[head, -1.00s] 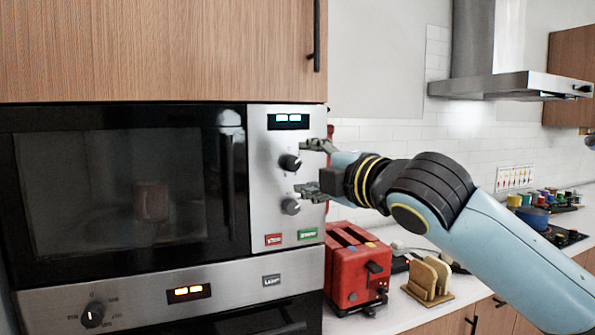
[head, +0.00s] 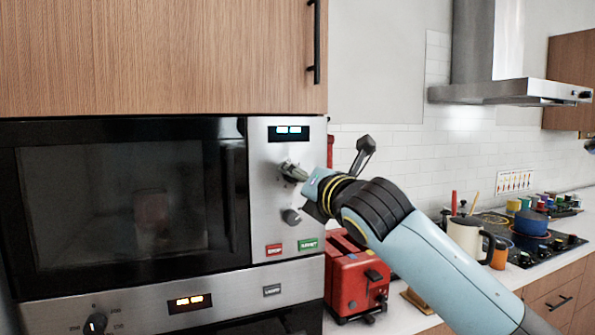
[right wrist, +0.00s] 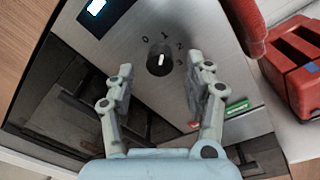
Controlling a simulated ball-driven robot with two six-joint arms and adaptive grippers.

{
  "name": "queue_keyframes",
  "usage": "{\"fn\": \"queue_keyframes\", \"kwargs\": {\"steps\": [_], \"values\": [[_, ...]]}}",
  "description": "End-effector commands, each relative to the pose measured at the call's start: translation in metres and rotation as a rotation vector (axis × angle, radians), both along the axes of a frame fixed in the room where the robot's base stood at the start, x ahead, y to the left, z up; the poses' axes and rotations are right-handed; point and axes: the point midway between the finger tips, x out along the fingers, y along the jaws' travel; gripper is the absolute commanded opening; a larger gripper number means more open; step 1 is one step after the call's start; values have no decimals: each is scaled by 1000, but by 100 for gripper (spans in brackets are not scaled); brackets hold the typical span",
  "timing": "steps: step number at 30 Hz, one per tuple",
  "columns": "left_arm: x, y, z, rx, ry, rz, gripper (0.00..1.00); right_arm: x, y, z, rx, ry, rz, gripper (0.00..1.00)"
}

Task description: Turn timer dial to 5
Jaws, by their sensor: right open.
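The round black timer dial (right wrist: 159,61) shows in the right wrist view on the steel microwave panel, below the lit display. Numbers 0, 1 and 2 are readable around it. Its white mark stands about upright in that view, roughly toward the 1. My right gripper (right wrist: 158,85) is open, one finger on each side of the dial, with nothing held; whether either finger touches it I cannot tell. In the head view the right gripper (head: 292,172) covers most of the upper dial. My left gripper is not in view.
The microwave door (head: 120,200) is left of the panel. Red and green buttons (head: 308,244) sit below the knobs. A red toaster (head: 350,283) stands on the counter close under my right arm. A kettle (head: 465,238) and hob are further right.

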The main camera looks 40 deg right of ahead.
Motion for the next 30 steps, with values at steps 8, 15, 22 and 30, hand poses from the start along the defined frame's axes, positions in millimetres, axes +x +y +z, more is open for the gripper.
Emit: {"fn": "queue_keyframes", "kwargs": {"steps": [8,15,22,30], "values": [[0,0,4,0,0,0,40,14,-3,0,0,-1,1,54],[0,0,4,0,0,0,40,14,-3,0,0,0,0,44],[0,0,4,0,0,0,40,14,-3,0,0,0,0,14],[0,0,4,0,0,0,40,14,-3,0,7,-1,0,0]]}}
